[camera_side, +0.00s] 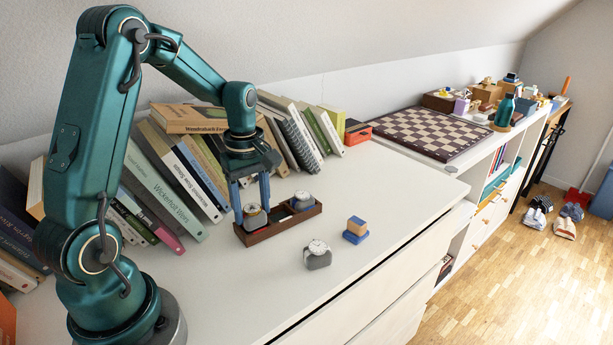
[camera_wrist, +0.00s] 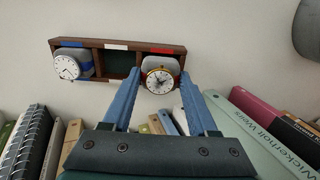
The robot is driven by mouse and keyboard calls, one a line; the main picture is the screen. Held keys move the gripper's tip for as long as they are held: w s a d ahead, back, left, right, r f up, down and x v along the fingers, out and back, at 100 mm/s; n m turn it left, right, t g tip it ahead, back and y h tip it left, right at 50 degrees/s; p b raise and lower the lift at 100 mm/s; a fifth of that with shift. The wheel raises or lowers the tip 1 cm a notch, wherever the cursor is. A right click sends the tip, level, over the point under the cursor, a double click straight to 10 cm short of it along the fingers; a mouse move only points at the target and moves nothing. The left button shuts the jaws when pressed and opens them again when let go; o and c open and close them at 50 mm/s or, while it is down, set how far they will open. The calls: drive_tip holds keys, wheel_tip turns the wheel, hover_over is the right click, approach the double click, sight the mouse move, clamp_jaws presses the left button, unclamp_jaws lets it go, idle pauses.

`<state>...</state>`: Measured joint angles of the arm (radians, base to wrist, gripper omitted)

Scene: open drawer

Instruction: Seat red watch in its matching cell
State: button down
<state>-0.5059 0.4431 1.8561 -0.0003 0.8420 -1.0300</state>
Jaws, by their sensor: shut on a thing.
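The red watch (camera_wrist: 160,80) has a white dial and a gold-toned rim on a grey cushion. My gripper (camera_side: 252,208) is shut on it, one blue finger at each side. It is at the red-marked end cell of the brown wooden box (camera_side: 287,225), the left end in the side view and the right end in the wrist view. I cannot tell whether it rests on the cell floor. Another watch (camera_wrist: 68,66) sits in the blue-marked cell at the other end. The middle cell (camera_wrist: 117,65), marked white, is empty.
A third watch (camera_side: 318,254) on a grey cushion stands on the white top in front of the box. Right of it is a small blue block with a wooden block (camera_side: 356,229) on top. Books (camera_side: 165,180) line the wall behind. The front tabletop is mostly clear.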

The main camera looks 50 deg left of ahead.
sight(252, 208)
drive_tip(key=shift+f, duration=0.75)
drive_tip(key=shift+c, duration=0.5)
unclamp_jaws()
drive_tip(key=shift+r, duration=2.55)
